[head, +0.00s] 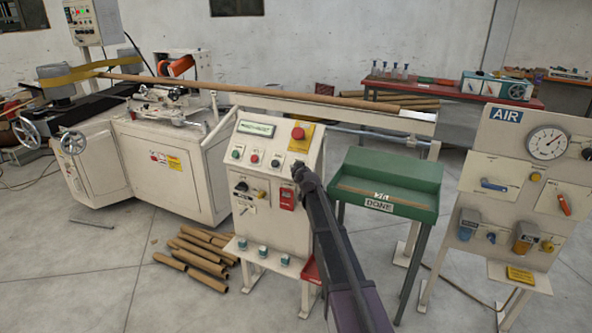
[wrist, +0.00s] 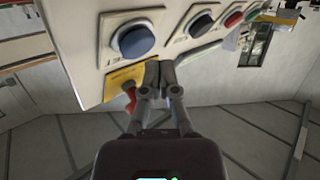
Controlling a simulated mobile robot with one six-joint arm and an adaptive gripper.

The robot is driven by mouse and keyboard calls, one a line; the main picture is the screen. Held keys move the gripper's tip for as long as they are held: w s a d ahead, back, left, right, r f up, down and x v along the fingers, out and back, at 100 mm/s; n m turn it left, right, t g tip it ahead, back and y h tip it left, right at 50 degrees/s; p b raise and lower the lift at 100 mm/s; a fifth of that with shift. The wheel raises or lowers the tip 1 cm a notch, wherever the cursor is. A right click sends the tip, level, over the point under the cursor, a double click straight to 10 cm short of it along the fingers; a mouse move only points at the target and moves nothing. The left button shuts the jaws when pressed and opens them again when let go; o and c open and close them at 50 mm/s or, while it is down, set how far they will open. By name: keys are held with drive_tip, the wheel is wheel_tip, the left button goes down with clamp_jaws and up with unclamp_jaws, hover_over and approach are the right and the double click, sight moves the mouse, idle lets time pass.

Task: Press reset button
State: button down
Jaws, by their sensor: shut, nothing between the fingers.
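The control panel (head: 272,190) stands in the middle of the head view, with a row of small buttons on its sloped face. The labels are too small to read, so I cannot tell which one is reset. My gripper (wrist: 161,72) is shut and empty, its tips just below and right of the nearest blue button, apart from it as far as I can see. In the head view my gripper (head: 298,171) covers the panel's right side.
A red emergency button (head: 298,133) on a yellow plate sits at the panel's upper right. A green table (head: 388,185) marked DONE stands right of the panel, and the AIR board (head: 520,155) farther right. Cardboard tubes (head: 200,255) lie on the floor at left.

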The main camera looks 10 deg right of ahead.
drive_tip(key=shift+w+d+f, duration=0.1)
drive_tip(key=shift+w+d+f, duration=0.1)
drive_tip(key=shift+w+f, duration=0.05)
drive_tip(key=shift+f, duration=0.05)
drive_tip(key=shift+w+d+f+b, duration=0.2)
drive_tip(key=shift+w+f+b, duration=0.05)
drive_tip(key=shift+b, duration=0.3)
idle(1.1)
drive_tip(key=shift+s+r, duration=0.1)
drive_tip(key=shift+r, duration=0.05)
idle(0.3)
drive_tip(key=shift+s+a+r+p, duration=0.35)
drive_tip(key=shift+s+r+p, duration=0.05)
drive_tip(key=shift+p, duration=0.15)
drive_tip(key=shift+a+r, duration=0.1)
drive_tip(key=s+a+r+p, duration=0.2)
drive_tip(key=s+r+p, duration=0.1)
idle(0.8)
drive_tip(key=shift+s+a, duration=0.1)
idle(0.5)
